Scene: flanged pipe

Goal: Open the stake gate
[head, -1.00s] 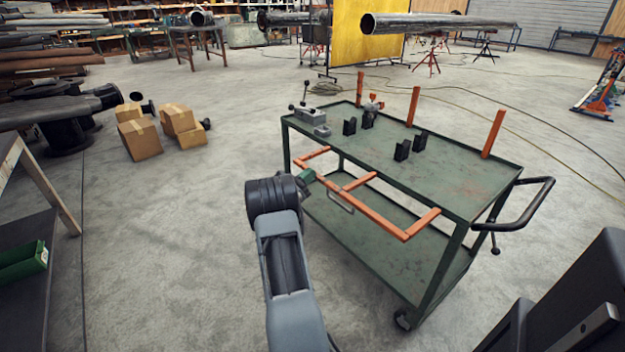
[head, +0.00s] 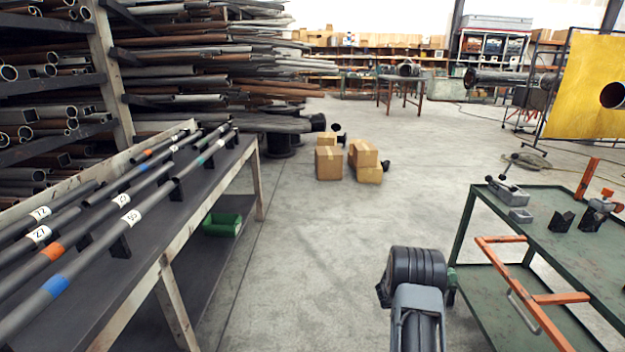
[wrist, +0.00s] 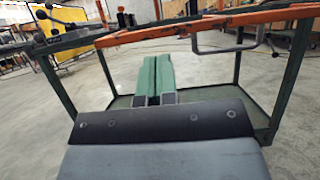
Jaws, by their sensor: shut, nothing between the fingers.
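The stake gate (head: 536,317) is an orange frame on the near long side of the green cart (head: 562,231). Its rail lies outward from the tabletop edge, with short stakes running back to that edge. A grey handle (head: 523,311) is on the rail. In the wrist view the orange rail (wrist: 150,36) crosses the top, with the handle (wrist: 222,50) hanging from it. My gripper (wrist: 155,58) has its green fingers together and empty. They appear below the rail in the picture, with a visible gap. In the head view my wrist mostly hides the gripper.
Left is a bench (head: 134,280) with labelled pipes and a green bin (head: 222,223) beneath. Cardboard boxes (head: 329,162) stand on the floor beyond. The cart top holds a grey clamp tool (head: 508,191), black blocks (head: 562,221) and an upright orange stake (head: 587,178). Floor between bench and cart is clear.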

